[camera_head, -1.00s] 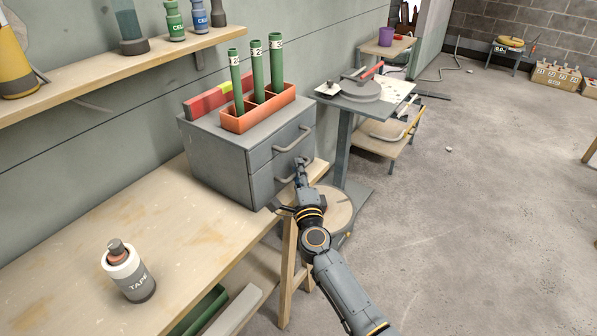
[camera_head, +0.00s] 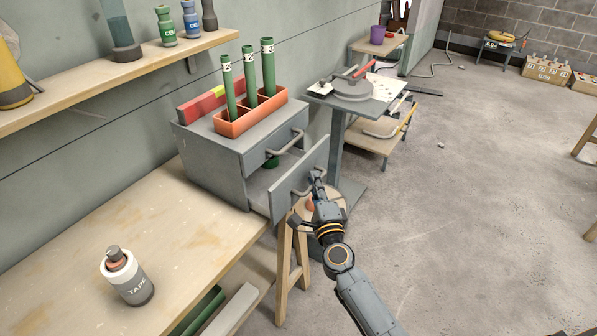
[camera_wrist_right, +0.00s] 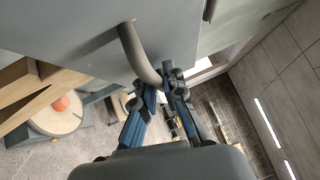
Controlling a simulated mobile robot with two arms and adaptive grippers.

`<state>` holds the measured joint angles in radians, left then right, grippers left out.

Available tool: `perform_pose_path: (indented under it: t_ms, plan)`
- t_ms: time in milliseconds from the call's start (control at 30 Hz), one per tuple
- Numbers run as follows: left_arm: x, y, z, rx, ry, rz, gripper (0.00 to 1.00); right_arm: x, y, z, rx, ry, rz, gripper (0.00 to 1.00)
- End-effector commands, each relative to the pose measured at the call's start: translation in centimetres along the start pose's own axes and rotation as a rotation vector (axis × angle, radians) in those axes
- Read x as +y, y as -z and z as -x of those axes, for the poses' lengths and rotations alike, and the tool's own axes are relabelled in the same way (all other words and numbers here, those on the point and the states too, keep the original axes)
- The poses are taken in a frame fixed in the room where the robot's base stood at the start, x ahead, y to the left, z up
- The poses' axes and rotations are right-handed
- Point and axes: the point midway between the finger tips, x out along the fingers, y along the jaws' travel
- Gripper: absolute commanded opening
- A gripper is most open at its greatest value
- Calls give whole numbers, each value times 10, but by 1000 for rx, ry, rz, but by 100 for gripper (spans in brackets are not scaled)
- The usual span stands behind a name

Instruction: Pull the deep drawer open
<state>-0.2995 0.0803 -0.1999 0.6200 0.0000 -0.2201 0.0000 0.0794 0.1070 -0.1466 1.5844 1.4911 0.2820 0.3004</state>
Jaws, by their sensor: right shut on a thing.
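The grey drawer cabinet (camera_head: 212,165) stands on the wooden bench against the wall. Its lower, deep drawer (camera_head: 292,190) is pulled out, with a gap behind its front and something green showing inside. The upper drawer (camera_head: 262,152) is closed. My right gripper (camera_head: 318,180) is at the deep drawer's front, shut on its handle. In the right wrist view the blue fingers (camera_wrist_right: 163,82) close around the lower end of the curved grey handle (camera_wrist_right: 135,50). My left gripper is not in view.
An orange holder (camera_head: 240,122) with green tubes sits on top of the cabinet, beside a red level (camera_head: 205,105). A tape can (camera_head: 128,278) stands on the bench (camera_head: 130,225). A round-topped stool (camera_head: 345,193) is below the drawer. Open floor lies to the right.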

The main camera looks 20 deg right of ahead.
Motion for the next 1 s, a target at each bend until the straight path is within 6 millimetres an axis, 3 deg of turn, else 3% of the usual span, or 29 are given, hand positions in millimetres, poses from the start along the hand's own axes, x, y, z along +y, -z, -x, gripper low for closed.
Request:
perform_pose_path:
  t_ms: [200,433,700,1000]
  plan:
    - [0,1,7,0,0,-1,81,-8,36,37,0,-4,4,0]
    - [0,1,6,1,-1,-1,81,-14,62,64,-1,-4,2,0]
    - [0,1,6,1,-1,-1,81,-18,76,76,-1,-2,0,0]
    - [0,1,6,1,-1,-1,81,-19,77,78,-1,-2,-1,0]
